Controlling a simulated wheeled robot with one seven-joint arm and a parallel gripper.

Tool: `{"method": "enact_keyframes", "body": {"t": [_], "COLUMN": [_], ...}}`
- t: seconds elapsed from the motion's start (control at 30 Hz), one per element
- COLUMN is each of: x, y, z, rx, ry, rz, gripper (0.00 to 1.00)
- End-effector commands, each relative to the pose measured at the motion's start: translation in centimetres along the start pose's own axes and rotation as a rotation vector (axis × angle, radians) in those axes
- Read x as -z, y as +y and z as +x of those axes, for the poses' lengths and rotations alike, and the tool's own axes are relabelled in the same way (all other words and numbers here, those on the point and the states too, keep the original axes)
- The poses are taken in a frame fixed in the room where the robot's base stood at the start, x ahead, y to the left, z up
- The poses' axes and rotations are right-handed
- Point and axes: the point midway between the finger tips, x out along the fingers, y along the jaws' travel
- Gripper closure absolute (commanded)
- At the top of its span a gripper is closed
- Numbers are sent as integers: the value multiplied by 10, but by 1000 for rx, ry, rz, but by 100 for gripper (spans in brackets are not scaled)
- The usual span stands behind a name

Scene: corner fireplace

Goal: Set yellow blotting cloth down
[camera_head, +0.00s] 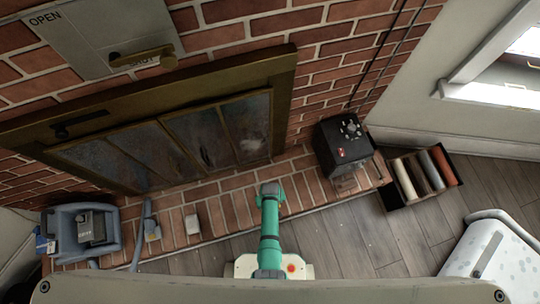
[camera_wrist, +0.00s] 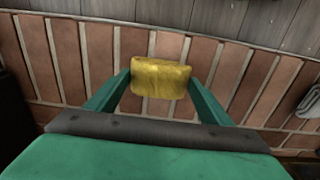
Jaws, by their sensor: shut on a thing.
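The yellow blotting cloth (camera_wrist: 160,76) is a small folded pad between the two green fingers of my gripper (camera_wrist: 158,80) in the wrist view. The fingers press on its left and right ends. Behind it in that view is the brick hearth; I cannot tell whether the cloth touches the bricks. In the head view my green arm reaches over the brick hearth (camera_head: 238,208), with its end in front of the fireplace. The cloth and fingertips are hidden there.
A black box with dials (camera_head: 345,145) stands right on the hearth, beside a crate of rolls (camera_head: 425,172). A grey-blue bin (camera_head: 72,222), a brush-like tool (camera_head: 147,218) and a pale block (camera_head: 191,217) are left. The fireplace doors (camera_head: 170,145) rise behind. Hearth bricks near my arm are bare.

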Motion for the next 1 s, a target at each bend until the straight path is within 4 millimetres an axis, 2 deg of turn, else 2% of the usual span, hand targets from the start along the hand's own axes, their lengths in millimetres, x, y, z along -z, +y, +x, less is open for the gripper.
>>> {"method": "enact_keyframes", "body": {"t": [0.17,0.43,0.9,0.93,1.0], "x": [7,6,6,6,6], "y": [2,2,1,1,1], "z": [8,35,41,41,41], "rx": [0,1,1,1,1], "ry": [-1,-3,-2,-2,-1], "rz": [0,0,0,0,0], "gripper": [47,47,47,19,7]}}
